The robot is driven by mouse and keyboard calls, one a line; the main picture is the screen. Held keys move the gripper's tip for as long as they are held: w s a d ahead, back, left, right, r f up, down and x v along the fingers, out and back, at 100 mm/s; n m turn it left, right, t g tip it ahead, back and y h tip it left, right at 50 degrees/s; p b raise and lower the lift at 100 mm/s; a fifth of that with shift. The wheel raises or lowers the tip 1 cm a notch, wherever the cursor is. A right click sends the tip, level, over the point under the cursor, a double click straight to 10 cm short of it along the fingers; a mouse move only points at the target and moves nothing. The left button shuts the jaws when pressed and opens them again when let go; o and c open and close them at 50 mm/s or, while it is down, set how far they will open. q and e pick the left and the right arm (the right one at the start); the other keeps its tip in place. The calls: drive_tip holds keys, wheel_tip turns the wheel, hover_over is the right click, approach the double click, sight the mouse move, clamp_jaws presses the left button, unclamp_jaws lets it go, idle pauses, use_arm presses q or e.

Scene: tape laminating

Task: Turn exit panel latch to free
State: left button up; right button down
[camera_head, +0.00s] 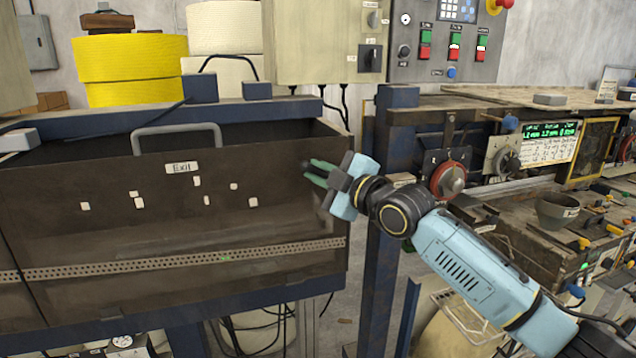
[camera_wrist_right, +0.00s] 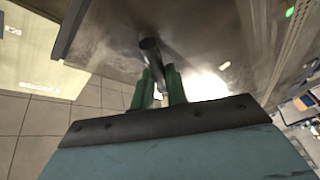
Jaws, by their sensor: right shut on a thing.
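The exit panel (camera_head: 110,225) is a dark brown sheet with an "Exit" label (camera_head: 181,168) and a grey handle (camera_head: 178,130) on its top edge. My right gripper (camera_head: 314,172) reaches in from the right, in front of the panel's right part. In the right wrist view, its green fingers (camera_wrist_right: 160,88) are closed on a dark round-ended bar, the latch (camera_wrist_right: 152,50), which sticks out from the brown panel face. In the head view the latch is mostly hidden by the fingers, so its angle is hard to tell. My left gripper is out of view.
A blue post (camera_head: 384,200) stands right of the panel. Further right is a workbench with a red knob (camera_head: 448,180), a bowl (camera_head: 558,211) and tools. Yellow (camera_head: 130,70) and cream rolls stand behind the panel. A control box (camera_head: 445,40) is above.

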sight(324, 151)
drive_tip(key=m+t, duration=0.1)
drive_tip(key=m, duration=0.2)
drive_tip(key=d+m+t, duration=0.1)
drive_tip(key=m, duration=0.2)
drive_tip(key=r+m+t+b, duration=0.1)
drive_tip(key=m+t, duration=0.1)
drive_tip(key=m, duration=0.1)
drive_tip(key=shift+w+d+r, duration=0.1)
drive_tip(key=shift+w+d, duration=0.15)
drive_tip(key=shift+d, duration=0.1)
drive_tip(key=shift+w+d+m+t+h+p, duration=0.15)
drive_tip(key=shift+m+t+h, duration=0.2)
drive_tip(key=shift+m, duration=0.5)
drive_tip(key=shift+s+d+m+t+h+p, duration=0.15)
drive_tip(key=shift+d+m+t+h, duration=0.2)
drive_tip(key=shift+m, duration=0.45)
drive_tip(key=shift+w+m+t+h+p, duration=0.2)
drive_tip(key=shift+m+t, duration=0.2)
drive_tip(key=shift+m, duration=0.45)
drive_tip(key=c, duration=1.4)
unclamp_jaws()
